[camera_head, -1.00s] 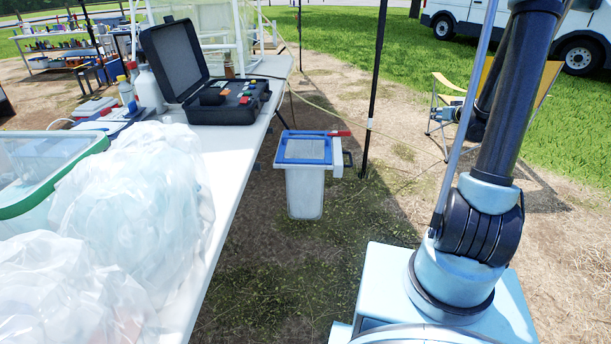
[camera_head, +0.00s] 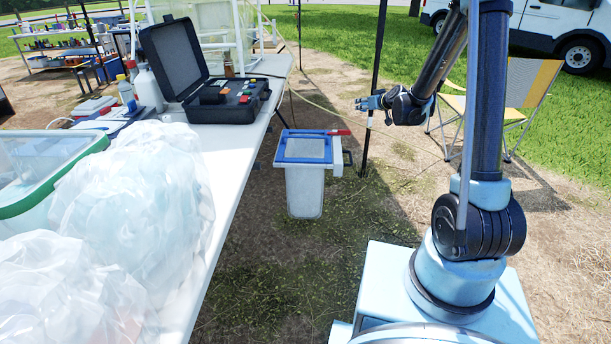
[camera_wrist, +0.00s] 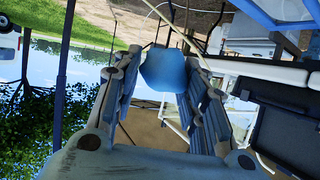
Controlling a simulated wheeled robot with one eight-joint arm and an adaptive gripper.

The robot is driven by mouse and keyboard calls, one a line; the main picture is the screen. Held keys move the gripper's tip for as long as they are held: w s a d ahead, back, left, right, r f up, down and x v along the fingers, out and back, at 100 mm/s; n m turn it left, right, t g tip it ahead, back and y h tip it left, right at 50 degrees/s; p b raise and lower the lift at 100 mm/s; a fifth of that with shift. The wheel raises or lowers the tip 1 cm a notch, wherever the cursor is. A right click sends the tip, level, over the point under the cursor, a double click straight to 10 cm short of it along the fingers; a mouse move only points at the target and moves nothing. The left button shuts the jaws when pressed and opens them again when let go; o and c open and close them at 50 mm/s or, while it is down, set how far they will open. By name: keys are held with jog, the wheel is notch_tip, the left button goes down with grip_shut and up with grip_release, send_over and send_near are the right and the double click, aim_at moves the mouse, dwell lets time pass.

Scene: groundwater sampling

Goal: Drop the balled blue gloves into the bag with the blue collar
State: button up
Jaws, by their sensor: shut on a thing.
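The bag with the blue collar (camera_head: 304,185) hangs beside the table's right edge in the head view. Its blue collar (camera_head: 283,148) is a square frame around a pale top, with a red piece at its upper right corner. My gripper (camera_head: 362,103) is raised beyond and to the right of the bag, pointing left, well apart from it. In the wrist view, the balled blue gloves (camera_wrist: 163,72) sit between the two fingers of my gripper, which are shut on them. The gloves are too small to make out in the head view.
A white table (camera_head: 225,170) runs along the left, carrying an open black case (camera_head: 225,100), clear plastic bags (camera_head: 130,200) and a green-rimmed tub (camera_head: 55,190). A dark pole (camera_head: 373,90) stands near my gripper. A folding chair (camera_head: 530,90) is behind my arm.

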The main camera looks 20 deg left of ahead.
jog(key=s+a+n+g+y, duration=0.1)
jog(key=s+a, duration=0.3)
jog(key=a, duration=0.7)
jog(key=s+a+n+g+y, duration=0.15)
jog(key=s+a, duration=0.25)
jog(key=a, duration=0.7)
jog(key=shift+s+a+f, duration=0.1)
jog(key=shift+s+f, duration=0.05)
jog(key=shift+f, duration=1.3)
jog(key=shift+s+f, duration=0.1)
jog(key=shift+f, duration=1.35)
jog(key=o, duration=0.9)
jog(key=v, duration=1.2)
jog(key=shift+f, duration=0.2)
